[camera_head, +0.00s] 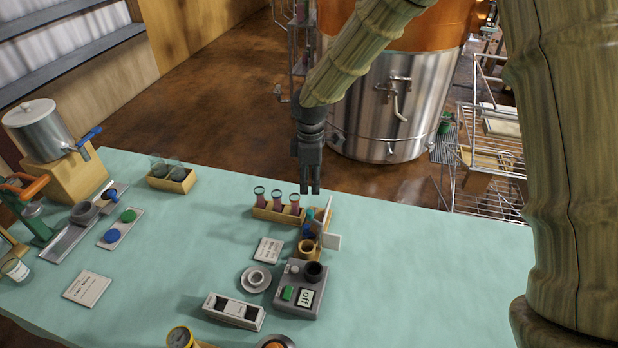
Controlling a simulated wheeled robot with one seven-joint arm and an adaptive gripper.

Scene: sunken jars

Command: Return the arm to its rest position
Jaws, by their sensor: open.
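My gripper (310,188) hangs pointing down over the far edge of the green-topped table (430,265), at the end of my bamboo-textured arm. Its two fingers are a little apart, with nothing seen between them. It is just right of a wooden rack (270,212) holding red-filled glass tubes (276,199). I cannot tell the exact height of the fingertips above the table.
A metal urn (38,128) is at left. The table's right side is clear. A large steel tank (385,105) stands beyond.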

